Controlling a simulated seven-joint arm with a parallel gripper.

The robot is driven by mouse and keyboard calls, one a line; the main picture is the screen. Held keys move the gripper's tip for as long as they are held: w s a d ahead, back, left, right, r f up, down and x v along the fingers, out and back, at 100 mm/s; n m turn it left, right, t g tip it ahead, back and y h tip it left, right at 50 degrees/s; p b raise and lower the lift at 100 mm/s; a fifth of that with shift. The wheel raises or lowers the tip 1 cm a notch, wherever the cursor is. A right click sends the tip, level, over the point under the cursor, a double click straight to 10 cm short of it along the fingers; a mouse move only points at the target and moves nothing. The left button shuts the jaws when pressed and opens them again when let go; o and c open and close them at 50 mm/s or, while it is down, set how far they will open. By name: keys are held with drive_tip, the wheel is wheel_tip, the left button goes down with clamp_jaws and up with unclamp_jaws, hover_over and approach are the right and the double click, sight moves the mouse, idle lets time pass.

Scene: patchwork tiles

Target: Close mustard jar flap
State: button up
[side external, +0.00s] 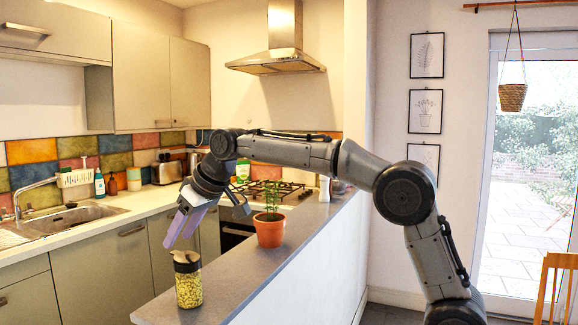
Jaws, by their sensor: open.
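A clear jar (189,285) filled with yellow grains stands upright near the front end of the grey counter (262,262). It has a dark lid (186,257), and a light-coloured flap (190,256) seems to stand up at its top; its exact angle is too small to tell. My gripper (180,232) is just above the jar, tilted down to the left, with its purple fingers apart and nothing seen between them. The fingertips appear slightly above the lid, and I cannot tell whether they touch it.
A potted plant (270,230) in a terracotta pot stands on the counter behind and right of the jar, below my arm. A gas hob (275,192), a toaster (166,172) and a sink (70,218) are farther back. The counter around the jar is clear.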

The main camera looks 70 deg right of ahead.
drive_tip(key=shift+s+r+t, duration=0.25)
drive_tip(key=shift+s+t, duration=0.3)
drive_tip(key=shift+t, duration=0.35)
drive_tip(key=a+v, duration=0.2)
drive_tip(key=v, duration=1.7)
drive_tip(key=s+r+g, duration=0.1)
drive_tip(key=s+g, duration=0.1)
drive_tip(key=s, duration=0.8)
drive_tip(key=shift+s+a+n, duration=0.15)
drive_tip(key=shift+s+n, duration=0.05)
drive_tip(key=shift+n, duration=0.1)
